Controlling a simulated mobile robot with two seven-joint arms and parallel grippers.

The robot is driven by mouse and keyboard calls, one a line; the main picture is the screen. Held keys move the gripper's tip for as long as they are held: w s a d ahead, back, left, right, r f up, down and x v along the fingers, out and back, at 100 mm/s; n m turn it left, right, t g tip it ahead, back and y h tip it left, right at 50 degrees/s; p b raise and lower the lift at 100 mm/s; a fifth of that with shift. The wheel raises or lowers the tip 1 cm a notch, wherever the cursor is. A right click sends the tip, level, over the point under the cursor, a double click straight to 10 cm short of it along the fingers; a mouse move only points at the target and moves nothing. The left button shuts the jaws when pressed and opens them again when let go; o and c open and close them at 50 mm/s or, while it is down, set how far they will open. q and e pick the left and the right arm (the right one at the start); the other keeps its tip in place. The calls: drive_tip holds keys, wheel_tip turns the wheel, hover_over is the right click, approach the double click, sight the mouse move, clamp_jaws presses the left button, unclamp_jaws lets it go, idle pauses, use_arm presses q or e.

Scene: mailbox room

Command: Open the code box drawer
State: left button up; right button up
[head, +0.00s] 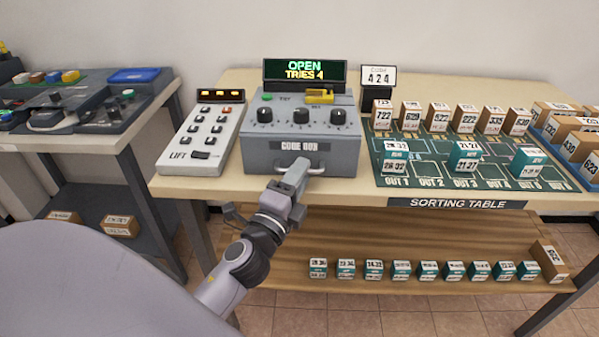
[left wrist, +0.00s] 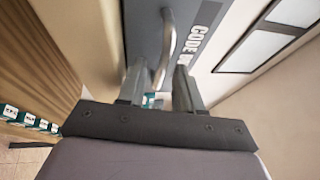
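The grey code box (head: 258,156) stands on the table, with knobs on top and a curved metal handle (head: 301,168) on its front. Its drawer front looks flush with the box. The box's display (head: 305,73) reads "OPEN TRIES 4". My left gripper (head: 297,174) is at the handle, reaching up from below. In the left wrist view its two fingers (left wrist: 157,88) are apart, with the handle (left wrist: 167,48) running in between or just ahead of them; contact cannot be told. The "CODE BOX" label (left wrist: 203,35) shows beside the handle. My right gripper is not in view.
The lift panel (head: 201,137) stands left of the box. The lower shelf (head: 400,240) holds a row of small boxes. A dark side table (head: 95,130) is at left.

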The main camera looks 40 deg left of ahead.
use_arm(q)
drive_tip(key=shift+w, duration=0.15)
drive_tip(key=shift+c, duration=0.3)
clamp_jaws()
idle(1.1)
